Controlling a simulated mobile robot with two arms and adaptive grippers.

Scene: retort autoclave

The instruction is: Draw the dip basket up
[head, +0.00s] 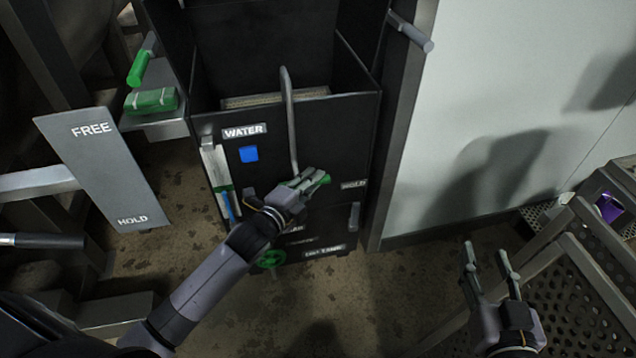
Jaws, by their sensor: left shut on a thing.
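A black tank (335,130) labelled WATER stands in the middle with its top open. A pale grey rod (288,105), bent over at its top, runs down the front of the tank to my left gripper. My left gripper (312,181) is shut on the lower end of this rod, in front of the tank's front wall. A light, flat edge (262,101) shows inside the tank; it may be the dip basket, whose body is hidden by the front wall. My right gripper (487,256) is open and empty at lower right, away from the tank.
A grey plate (103,168) marked FREE and HOLD stands left. A green handle (142,64) and green block (151,101) are beside the tank. A green wheel (270,259) is low on the front. Perforated metal racks (570,290) stand right.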

